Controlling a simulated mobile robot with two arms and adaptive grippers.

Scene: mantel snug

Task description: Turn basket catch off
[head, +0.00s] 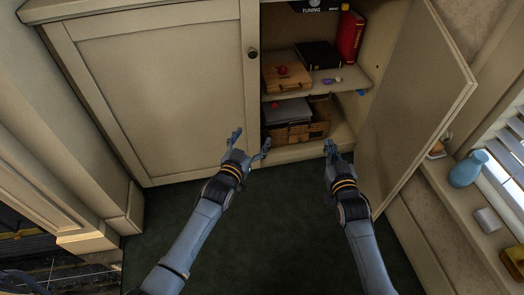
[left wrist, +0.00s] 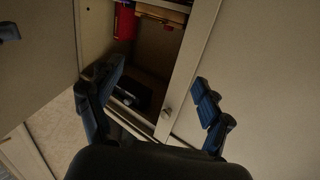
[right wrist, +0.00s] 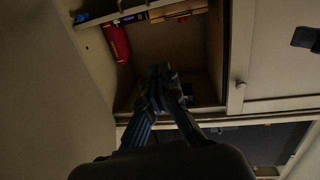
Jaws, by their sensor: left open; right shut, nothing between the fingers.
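A brown wicker basket (head: 318,130) sits on the bottom shelf of the open cabinet, with a grey flat item (head: 287,111) over its left part. A small red spot (head: 275,105) shows near the basket's upper left; I cannot tell whether it is the catch. My left gripper (head: 251,143) is open and empty, in front of the cabinet and left of the basket. My right gripper (head: 330,149) is shut and empty, in front of the shelf's right part. The right wrist view shows its fingers together (right wrist: 160,82). The basket is not clear in either wrist view.
A wooden box (head: 292,82), a black book (head: 317,55) and a red binder (head: 350,36) are on the shelf above. The open door (head: 425,110) stands right of my right arm; the closed door (head: 160,90) is left. A blue vase (head: 467,169) stands on the right sill.

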